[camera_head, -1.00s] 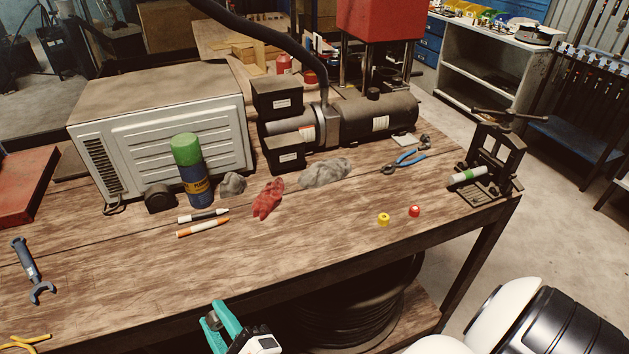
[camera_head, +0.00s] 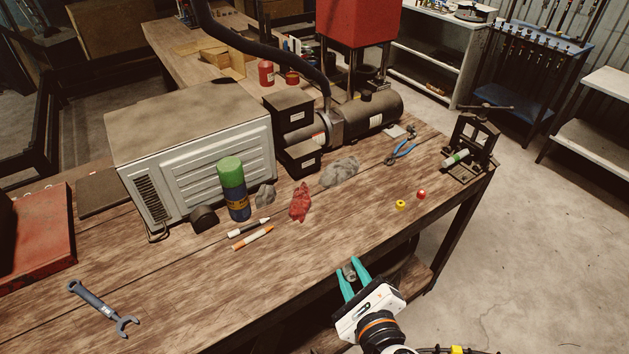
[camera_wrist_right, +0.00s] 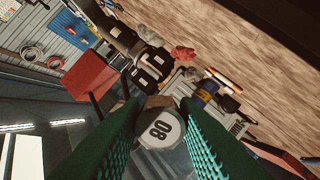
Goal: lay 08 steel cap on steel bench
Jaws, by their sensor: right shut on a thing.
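My right gripper (camera_head: 350,270) has teal fingers and is shut on a small grey steel cap (camera_head: 349,274) at the front edge of the wooden-topped bench. In the right wrist view the cap's round pale face (camera_wrist_right: 161,130) shows the number 08 between the two green fingers (camera_wrist_right: 150,122). My left gripper is not in view. I cannot tell which bench is the steel bench. A pale-topped bench (camera_head: 608,90) stands at the far right, cut by the picture edge.
The wooden bench top (camera_head: 190,290) holds a wrench (camera_head: 100,306), markers (camera_head: 252,238), a spray can (camera_head: 233,190), a red rag (camera_head: 300,203), yellow (camera_head: 400,204) and red (camera_head: 421,194) caps, and a dark vise-like stand (camera_head: 472,145). Open floor (camera_head: 540,230) lies to the right.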

